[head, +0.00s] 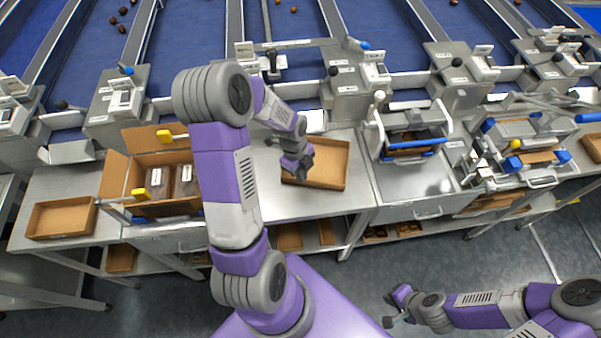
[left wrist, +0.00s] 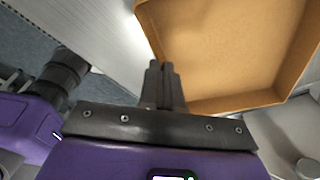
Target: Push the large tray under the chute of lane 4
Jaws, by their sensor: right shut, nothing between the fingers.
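A large brown cardboard tray (head: 335,180), open and empty, lies on the steel bench below the row of lane chutes. My left gripper (head: 302,170) is at its left side, pointing down. In the left wrist view, the fingers of the left gripper (left wrist: 165,68) are together, with nothing seen between them, beside the tray's wall (left wrist: 235,101). Whether they touch it I cannot tell. The arm hides part of the tray's left edge. My right gripper (head: 396,306) is shut and empty, low over the floor, away from the bench. No lane number is readable.
A smaller brown tray (head: 60,220) lies at the bench's left end. An open carton (head: 113,178) with bags in it stands left of my arm. A white-framed device (head: 408,140) stands to the right of the large tray. Bare steel bench (head: 410,182) lies in front of it.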

